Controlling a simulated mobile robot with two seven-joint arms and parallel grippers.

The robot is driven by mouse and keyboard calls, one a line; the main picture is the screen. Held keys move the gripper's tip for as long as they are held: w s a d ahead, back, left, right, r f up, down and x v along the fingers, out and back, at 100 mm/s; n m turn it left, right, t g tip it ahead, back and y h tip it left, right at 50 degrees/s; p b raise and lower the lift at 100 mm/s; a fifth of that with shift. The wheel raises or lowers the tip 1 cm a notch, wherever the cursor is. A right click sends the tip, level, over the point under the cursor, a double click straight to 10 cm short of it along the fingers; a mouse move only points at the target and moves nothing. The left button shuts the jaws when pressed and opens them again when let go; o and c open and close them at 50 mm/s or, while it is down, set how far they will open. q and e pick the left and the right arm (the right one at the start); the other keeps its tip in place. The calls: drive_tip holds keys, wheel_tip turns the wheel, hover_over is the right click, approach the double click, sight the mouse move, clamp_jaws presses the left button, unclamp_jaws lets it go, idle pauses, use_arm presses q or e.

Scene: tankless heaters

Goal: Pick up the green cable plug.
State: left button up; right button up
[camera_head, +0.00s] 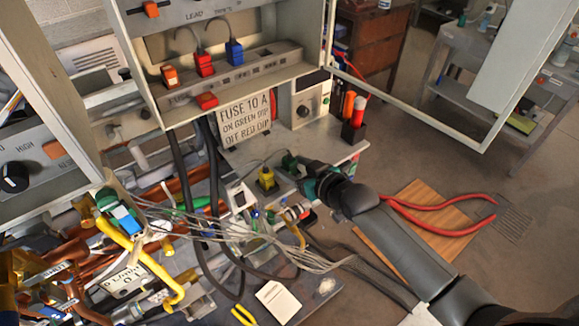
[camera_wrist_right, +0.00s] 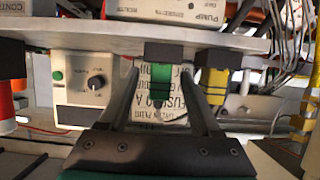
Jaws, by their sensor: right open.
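The green cable plug (camera_head: 289,161) stands on the grey shelf below the cabinet, to the right of a yellow plug (camera_head: 266,178). My right gripper (camera_head: 308,178) is close beside it, reaching in from the right. In the right wrist view, which looks upside down, the green plug (camera_wrist_right: 160,82) appears between the two fingers of my open right gripper (camera_wrist_right: 158,72), with gaps at its sides. Whether a finger touches it I cannot tell. The yellow plug (camera_wrist_right: 213,84) is just outside the right-hand finger. My left gripper is not in view.
A sign reading "FUSE 10 A" (camera_head: 245,118) and a box with a black knob (camera_head: 305,102) stand behind the plug. Loose grey wires (camera_head: 235,235) and copper pipes crowd the left. Red-handled pliers (camera_head: 440,212) lie on a wooden board (camera_head: 400,240) at right.

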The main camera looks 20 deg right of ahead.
clamp_jaws()
idle(0.5)
